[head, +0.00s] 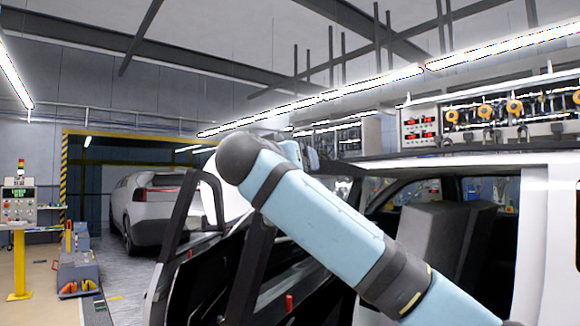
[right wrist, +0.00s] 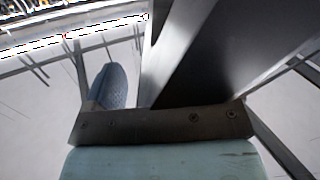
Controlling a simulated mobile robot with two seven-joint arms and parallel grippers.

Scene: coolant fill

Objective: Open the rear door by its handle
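A light-coloured car fills the right of the head view. Its side opening shows a grey seat (head: 425,240). A dark-framed door (head: 255,265) with a small red marker stands swung out left of the opening and looks like the rear door. I cannot see its handle. My right arm, light blue, crosses in front of the car from the lower right and hides part of the door. The right gripper's fingers cannot be made out; the right wrist view shows a dark screwed plate (right wrist: 165,122) at the wrist, with large dark and grey panels close beyond. My left gripper is out of view.
Another dark door frame (head: 180,215) with a mirror (head: 212,200) stands further left. A white car (head: 145,210) is parked behind. A yellow post with a control box (head: 18,200) and a grey floor unit (head: 78,270) stand left.

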